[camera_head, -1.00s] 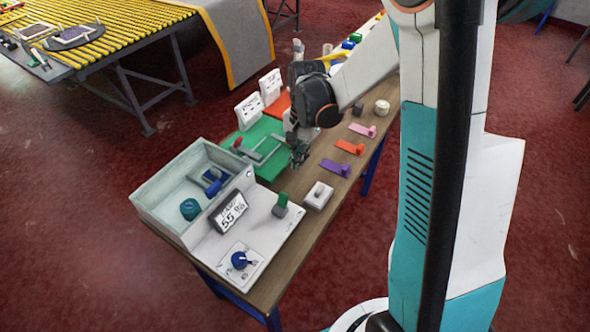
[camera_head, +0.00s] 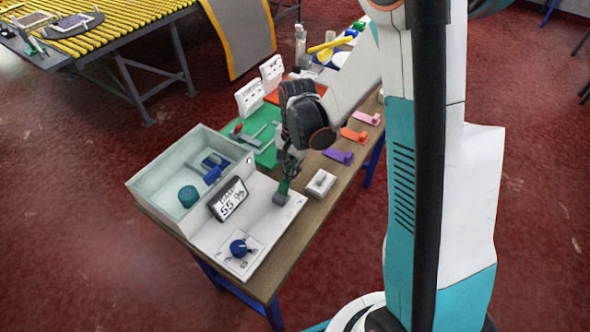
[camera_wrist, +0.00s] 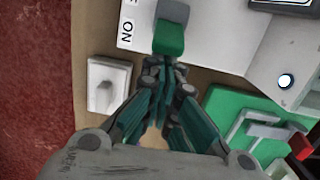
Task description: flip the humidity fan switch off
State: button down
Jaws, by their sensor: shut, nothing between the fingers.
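The green switch lever (camera_head: 280,198) stands on the white panel of the humidity box (camera_head: 262,215), near the panel's right edge. In the wrist view the green lever (camera_wrist: 169,38) is just beyond my fingertips, with a dark "ON" label, turned on its side, beside it. My gripper (camera_head: 286,184) is shut and empty, pointing down at the lever and partly covering it in the head view. In the wrist view my gripper (camera_wrist: 160,72) has its fingertips together at the lever's near end. I cannot tell whether they touch it.
A display reading 55 % (camera_head: 229,199) and a blue knob (camera_head: 239,247) sit on the box. A white switch block (camera_head: 320,184) stands close on the right. Purple (camera_head: 338,156) and orange (camera_head: 354,136) pieces lie beyond. A green mat with a red-handled clamp (camera_head: 240,132) lies behind.

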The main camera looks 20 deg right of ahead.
aim_at(284, 183)
jog(key=shift+s+a+r+h, duration=0.1)
jog(key=shift+a+r+h, duration=0.05)
jog(key=shift+h, duration=0.15)
jog(key=shift+s+a+r+t+h+b, duration=0.2)
jog(key=shift+s+a+r+t+h, duration=0.15)
jog(key=shift+t+h, duration=0.2)
jog(key=shift+s+a+r+t+h+b, duration=0.15)
jog(key=shift+s+a+t+h, duration=0.05)
jog(key=shift+a+t+h, duration=0.3)
jog(key=a+t+h+b, duration=0.1)
jog(key=s+t+h+b, duration=0.1)
jog(key=h, duration=0.1)
jog(key=shift+s+a+r, duration=0.15)
jog(key=shift+a+r, duration=0.15)
jog(key=shift+a, duration=0.1)
jog(key=shift+d+r, duration=0.2)
jog(key=shift+d, duration=0.05)
jog(key=shift+r+p, duration=0.75)
jog(key=shift+r, duration=0.05)
